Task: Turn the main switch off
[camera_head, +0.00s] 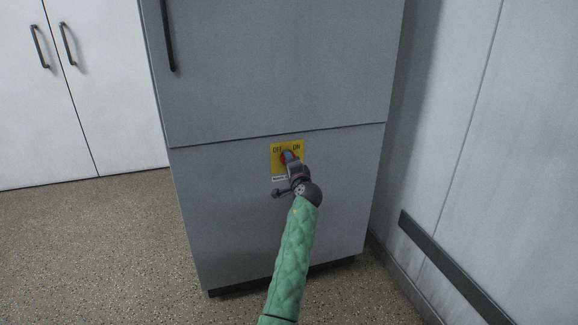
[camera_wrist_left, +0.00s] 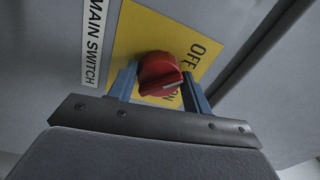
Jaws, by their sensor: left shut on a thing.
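The main switch is a red rotary knob (camera_head: 283,157) on a yellow plate (camera_head: 273,164) on the front of a grey cabinet. In the head view the plate reads OFF at left and ON at right. My left gripper (camera_head: 290,157) is at the plate and partly hides the knob. In the left wrist view the red knob (camera_wrist_left: 160,75) sits between the two blue fingers of my left gripper (camera_wrist_left: 158,88), which is shut on it. A pale line marks the knob's face near the ON lettering. My right gripper is not in view.
The grey cabinet (camera_head: 275,70) has a seam above the switch and a dark handle (camera_head: 168,35) at upper left. White cupboard doors (camera_head: 85,110) stand at left. A wall with a dark rail (camera_head: 450,265) is close on the right. Speckled floor (camera_head: 95,245) is clear at left.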

